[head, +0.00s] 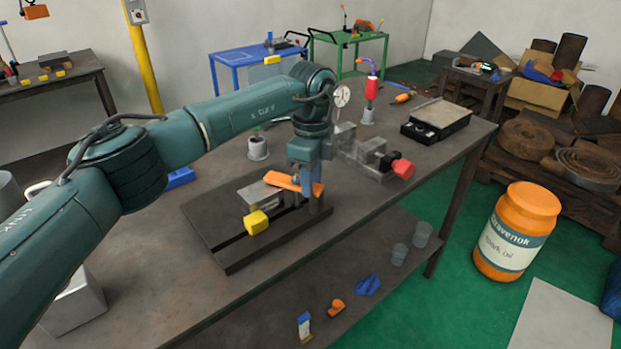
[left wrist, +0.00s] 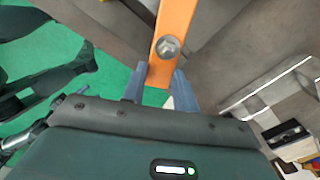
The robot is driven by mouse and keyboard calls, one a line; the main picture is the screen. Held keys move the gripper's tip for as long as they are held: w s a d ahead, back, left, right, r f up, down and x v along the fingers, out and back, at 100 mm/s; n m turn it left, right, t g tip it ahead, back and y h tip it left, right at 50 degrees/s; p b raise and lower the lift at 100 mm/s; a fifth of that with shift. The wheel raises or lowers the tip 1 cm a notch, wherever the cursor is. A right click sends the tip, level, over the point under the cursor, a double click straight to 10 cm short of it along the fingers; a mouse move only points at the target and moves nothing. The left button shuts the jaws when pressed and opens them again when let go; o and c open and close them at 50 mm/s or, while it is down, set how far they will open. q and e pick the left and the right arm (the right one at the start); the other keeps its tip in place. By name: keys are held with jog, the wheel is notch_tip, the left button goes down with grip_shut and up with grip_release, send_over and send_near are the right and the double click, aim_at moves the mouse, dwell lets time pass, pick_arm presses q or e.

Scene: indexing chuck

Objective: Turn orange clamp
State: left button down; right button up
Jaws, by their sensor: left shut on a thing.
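The orange clamp (head: 288,184) is a flat bar lying over a grey metal block (head: 258,195) on a dark slotted base plate (head: 225,240). In the left wrist view the orange clamp (left wrist: 173,35) runs up from between my fingers, with a round bolt head on it. My left gripper (head: 312,190) points down at the right end of the clamp and is shut on it; its blue-grey fingers (left wrist: 157,88) sit on both sides of the bar. My right gripper is in neither view.
A grey vise (head: 370,158) with a red knob (head: 403,168) stands right of the plate. Behind are a dial gauge (head: 342,96), a grey cup (head: 257,148) and a black tray (head: 436,120). The table's front right is clear.

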pick_arm(q)
jog(key=shift+w+r, duration=0.1)
dwell(0.3)
jog(key=c, duration=1.1)
grip_release()
notch_tip(320, 180, up, 13)
jog(key=shift+r+b, duration=0.1)
jog(key=shift+b, duration=0.3)
